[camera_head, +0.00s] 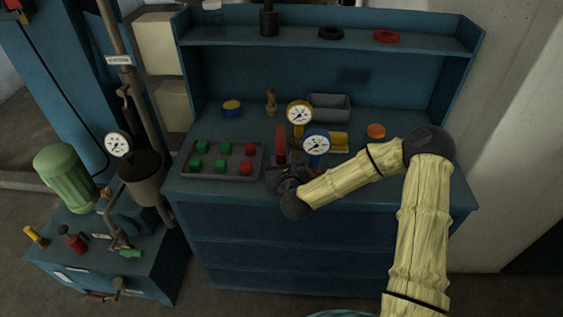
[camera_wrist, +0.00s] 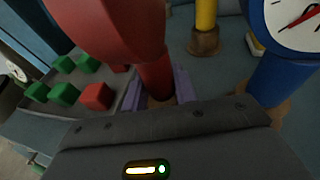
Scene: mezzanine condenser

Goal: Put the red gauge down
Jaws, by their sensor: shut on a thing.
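The red gauge (camera_head: 280,140) is upright at the front of the blue bench. It shows edge-on in the head view, and its dial face is hidden. In the wrist view its red head (camera_wrist: 110,25) fills the upper left above a red stem. My gripper (camera_head: 282,166) is shut on the stem, with purple fingers (camera_wrist: 160,88) either side of it. I cannot tell whether its base touches the bench top. A blue gauge (camera_head: 316,144) stands close to its right, and a yellow gauge (camera_head: 299,114) stands behind.
A grey tray (camera_head: 222,178) with several green and red blocks lies just left of my gripper. A grey bin (camera_head: 328,104), a yellow item (camera_head: 340,140) and an orange disc (camera_head: 376,131) are behind and right. A shelf (camera_head: 330,40) overhangs the back.

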